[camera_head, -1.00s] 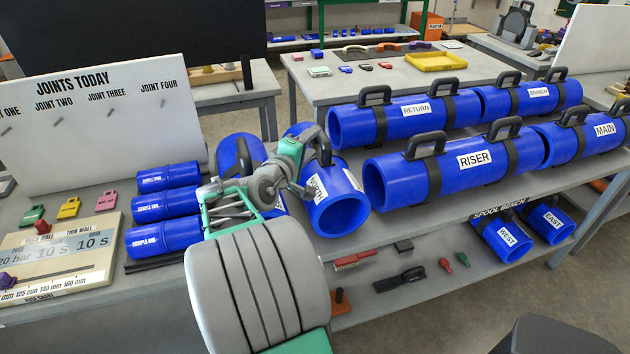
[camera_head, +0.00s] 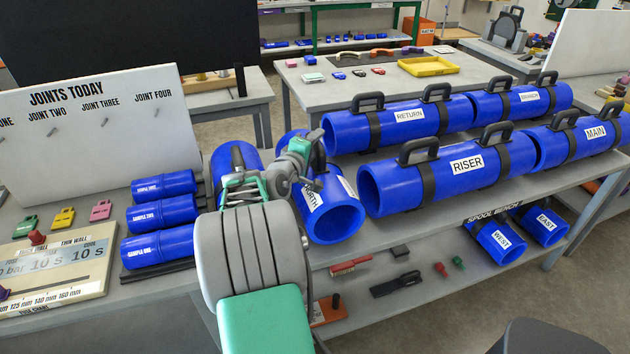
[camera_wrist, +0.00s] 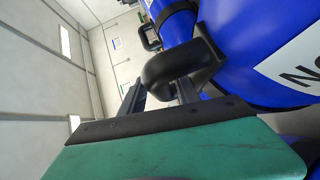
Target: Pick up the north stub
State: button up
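The north stub (camera_head: 337,217) is a short blue pipe with a white NORTH label, lying at the bench's front edge in the head view. It also shows in the wrist view (camera_wrist: 245,45), with part of its label at the right. Its dark carry handle (camera_wrist: 185,62) is at my fingertips in the wrist view. My gripper (camera_wrist: 160,88) has its two dark fingers apart, with a gap between them, and the handle partly covers their tips. In the head view my gripper (camera_head: 308,165) is at the stub's top, and my arm hides part of the stub's left side.
Another blue stub (camera_head: 235,160) lies just left, partly behind my arm. The riser spool (camera_head: 400,190) is close on the right, with the return spool (camera_head: 350,133) behind. A lower shelf (camera_head: 440,292) holds tools.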

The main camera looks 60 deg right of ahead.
grip_shut()
dwell(1.0)
jog(key=shift+r, duration=0.3)
